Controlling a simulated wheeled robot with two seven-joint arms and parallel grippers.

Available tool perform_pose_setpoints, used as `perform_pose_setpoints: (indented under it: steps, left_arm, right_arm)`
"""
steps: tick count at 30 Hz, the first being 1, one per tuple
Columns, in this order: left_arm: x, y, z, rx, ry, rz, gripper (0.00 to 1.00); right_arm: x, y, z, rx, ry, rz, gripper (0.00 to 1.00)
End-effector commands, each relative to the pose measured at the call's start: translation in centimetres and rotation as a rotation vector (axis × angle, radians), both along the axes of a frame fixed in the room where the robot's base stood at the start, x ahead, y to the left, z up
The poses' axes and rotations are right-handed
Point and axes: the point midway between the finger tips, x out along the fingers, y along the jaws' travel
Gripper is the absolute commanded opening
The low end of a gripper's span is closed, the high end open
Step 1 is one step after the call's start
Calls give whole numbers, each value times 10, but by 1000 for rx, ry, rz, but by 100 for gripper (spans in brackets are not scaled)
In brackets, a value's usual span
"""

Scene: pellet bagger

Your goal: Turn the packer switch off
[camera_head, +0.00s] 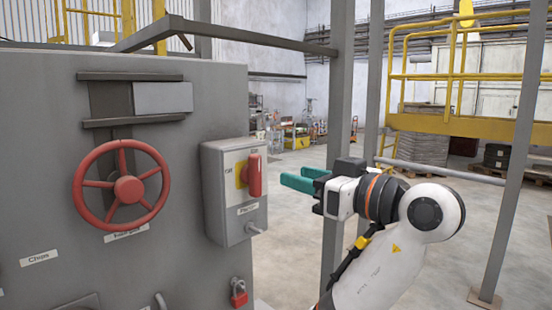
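The packer switch is a red handle (255,175) on a yellow plate (241,175), on the grey switch box (213,190) at the machine's right edge. The handle stands upright, toward a small label above it. A label reading like "Off" is left of the plate, and a label below seems to read "Packer".
A red handwheel (128,187) sits on the machine panel left of the box. A red padlock (239,293) hangs below the box. A grey post (340,100) stands close behind my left gripper. Yellow railings (455,75) are farther back at the right.

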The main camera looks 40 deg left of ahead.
Motion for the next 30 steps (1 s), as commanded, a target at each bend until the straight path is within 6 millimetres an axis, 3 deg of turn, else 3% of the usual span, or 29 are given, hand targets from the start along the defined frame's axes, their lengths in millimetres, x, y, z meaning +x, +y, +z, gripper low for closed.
perform_pose_setpoints:
  steps: [6, 15, 28, 30]
  left_arm:
    - [4, 45, 6, 5, 7, 5, 40]
    - [8, 93, 3, 4, 7, 2, 40]
    - [10, 103, 0, 2, 5, -1, 40]
    - [10, 103, 0, 2, 5, -1, 30]
  right_arm:
    - [0, -2, 33, -2, 1, 1, 36]
    - [0, -2, 58, -3, 0, 1, 36]
    - [0, -2, 61, -3, 0, 1, 36]
    - [0, -2, 61, -3, 0, 1, 36]
